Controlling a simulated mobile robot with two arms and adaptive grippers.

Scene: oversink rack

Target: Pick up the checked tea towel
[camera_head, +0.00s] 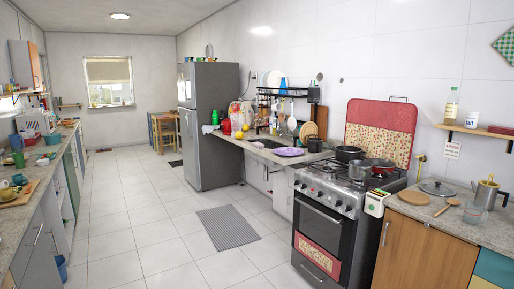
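I cannot tell for certain which cloth is the checked tea towel. A green and white checked cloth (507,45) hangs on the right wall, cut off by the picture's edge. A red cloth with a pale patterned panel (319,257) hangs on the oven front. Neither of my grippers is in view.
The stove (340,215) stands on the right with pots (361,170) on top. A wooden cabinet (425,247) is to its right. The over-sink rack (283,92) stands behind the counter. A grey mat (228,228) lies on the tiled floor; the central aisle is clear.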

